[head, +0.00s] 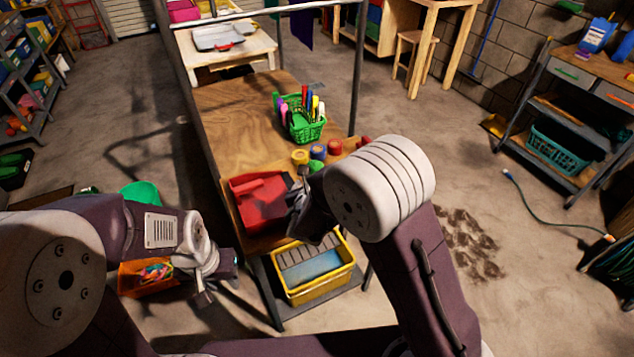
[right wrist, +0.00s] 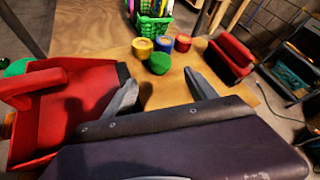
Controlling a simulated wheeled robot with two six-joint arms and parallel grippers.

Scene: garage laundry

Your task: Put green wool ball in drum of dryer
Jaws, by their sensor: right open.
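A small green round thing (head: 315,167) lies on the wooden table beside yellow, blue and red rolls. In the right wrist view this green thing (right wrist: 158,63) sits beyond my fingertips; whether it is a wool ball or another roll is unclear. My right gripper (right wrist: 163,88) is open and empty over the near end of the table; in the head view my wrist partly hides it. My left gripper (head: 218,280) hangs low left of the table, beside an orange bin; its jaws are unclear. No dryer or drum is recognisable.
The wooden table (head: 225,105) carries a red open box (head: 258,198) and a green basket (head: 307,130) of markers. A yellow bin (head: 315,285) stands below. The orange bin (head: 130,285) is on the floor. Floor right of the table is mostly clear, with a dark stain.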

